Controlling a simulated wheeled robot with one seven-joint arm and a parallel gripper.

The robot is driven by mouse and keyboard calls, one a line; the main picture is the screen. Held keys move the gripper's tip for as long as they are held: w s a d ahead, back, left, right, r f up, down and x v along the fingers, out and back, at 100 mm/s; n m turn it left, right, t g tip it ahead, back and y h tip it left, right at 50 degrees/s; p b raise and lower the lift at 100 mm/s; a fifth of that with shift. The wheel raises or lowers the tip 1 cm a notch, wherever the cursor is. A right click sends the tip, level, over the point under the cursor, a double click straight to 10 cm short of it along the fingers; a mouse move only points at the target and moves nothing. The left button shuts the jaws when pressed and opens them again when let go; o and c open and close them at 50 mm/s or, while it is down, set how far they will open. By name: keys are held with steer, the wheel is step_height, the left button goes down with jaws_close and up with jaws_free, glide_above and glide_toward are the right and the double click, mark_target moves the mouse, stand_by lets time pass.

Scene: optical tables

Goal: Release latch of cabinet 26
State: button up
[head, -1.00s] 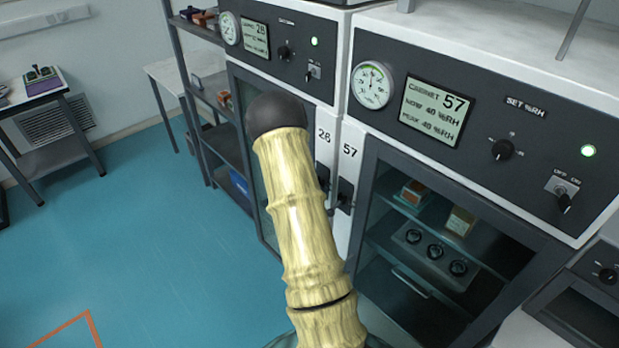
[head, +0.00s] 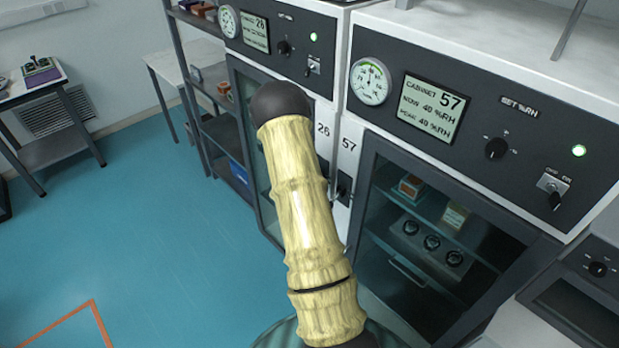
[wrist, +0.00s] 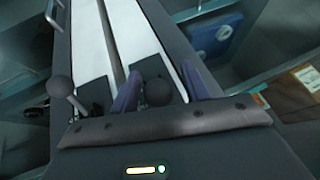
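Cabinet 26 (head: 323,130) stands left of cabinet 57 (head: 347,143), each numbered on its white front strip. My arm covers much of cabinet 26's door and hides my gripper in the head view. In the wrist view, my gripper (wrist: 165,88) is open, with its two purple fingers apart at the white strips. A dark ball-ended latch knob (wrist: 158,92) shows between the fingers, nearer the left one; contact cannot be told. The strip numbers do not show there, but its side fits cabinet 26. A second latch knob (wrist: 60,86) is left of the fingers.
Cabinet 57's glass door (head: 425,235) is shut, close to the right of my arm. A dark shelf rack (head: 215,125) stands left of cabinet 26. A side table (head: 45,100) is at the far left. The blue floor (head: 150,250) on the left is clear.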

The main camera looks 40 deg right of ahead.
steer(key=p+v, duration=0.2)
steer(key=v, duration=1.5)
steer(key=shift+a+r, duration=0.15)
steer(key=shift+r, duration=0.05)
steer(key=s+a+n+y+b, duration=0.1)
steer(key=s+a+n+b, duration=0.1)
steer(key=s+a+n, duration=0.3)
steer(key=s+a+n+y+b, duration=0.1)
steer(key=s+a+n, duration=0.4)
steer(key=a, duration=0.7)
steer(key=s+a+n+g+y+b, duration=0.1)
steer(key=s+a+n+y+b, duration=0.1)
steer(key=s+a+n, duration=0.4)
steer(key=a+n+y, duration=0.1)
steer(key=a, duration=0.2)
steer(key=shift+b, duration=0.35)
steer(key=shift+a, duration=0.1)
